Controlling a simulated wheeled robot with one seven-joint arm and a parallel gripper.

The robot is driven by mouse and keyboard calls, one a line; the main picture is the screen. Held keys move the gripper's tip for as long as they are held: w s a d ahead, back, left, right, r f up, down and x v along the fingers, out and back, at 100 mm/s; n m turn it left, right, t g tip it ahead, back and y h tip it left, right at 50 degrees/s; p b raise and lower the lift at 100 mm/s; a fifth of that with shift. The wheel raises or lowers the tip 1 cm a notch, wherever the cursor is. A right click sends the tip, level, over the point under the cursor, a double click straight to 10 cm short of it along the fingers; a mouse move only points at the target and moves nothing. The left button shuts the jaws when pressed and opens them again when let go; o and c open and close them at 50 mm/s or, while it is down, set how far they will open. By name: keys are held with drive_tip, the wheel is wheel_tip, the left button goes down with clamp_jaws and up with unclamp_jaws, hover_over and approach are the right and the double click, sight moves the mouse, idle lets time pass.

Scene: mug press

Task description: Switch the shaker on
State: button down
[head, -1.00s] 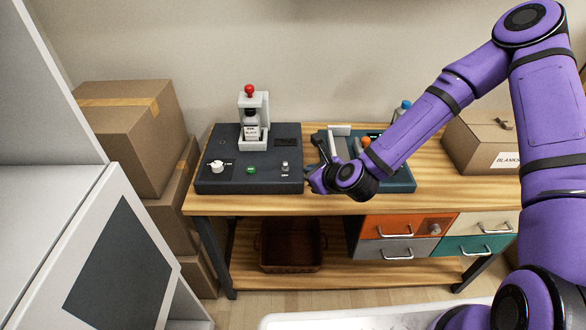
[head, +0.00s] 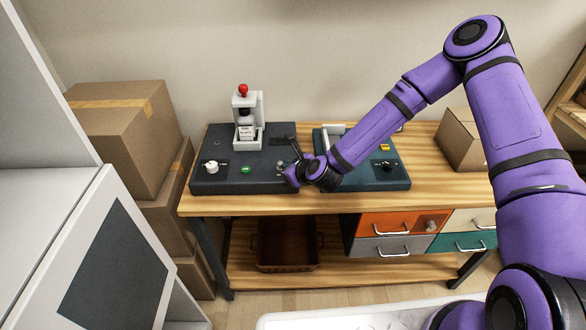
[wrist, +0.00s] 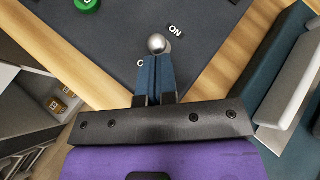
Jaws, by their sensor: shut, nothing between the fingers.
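A dark grey console (head: 230,180) on the table carries a white stand (head: 260,115) with a red-topped device; I take this unit for the shaker. Its toggle switch shows in the wrist view as a silver ball-ended lever (wrist: 157,44). An "ON" label (wrist: 176,31) is at its upper right; another label at its lower left is partly hidden by my fingers. My gripper (wrist: 155,62) is shut and empty, blue fingertips right at the ball on its near side; I cannot tell whether they touch. In the head view, my gripper (head: 288,174) is at the console's right side.
A green button (head: 246,169) and a white knob (head: 211,167) are on the console's front left. A teal console (head: 365,180) with a white handle, yellow button and black knob stands close on the right. Cardboard boxes (head: 120,140) stand left of the table.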

drive_tip(key=shift+w+r+m+g, duration=0.4)
drive_tip(key=shift+w+m+g, duration=0.15)
drive_tip(key=shift+g, duration=0.65)
idle(0.4)
drive_tip(key=shift+w+r+g, duration=0.15)
drive_tip(key=shift+w+g, duration=0.1)
drive_tip(key=shift+g, duration=0.15)
drive_tip(key=shift+w+r+m+g+h, duration=0.1)
drive_tip(key=shift+w+m+g+h, duration=0.25)
drive_tip(key=shift+g, duration=0.45)
drive_tip(key=shift+w+g, duration=0.15)
drive_tip(key=shift+g, duration=0.25)
drive_tip(key=shift+r, duration=0.15)
drive_tip(key=shift+r, duration=0.7)
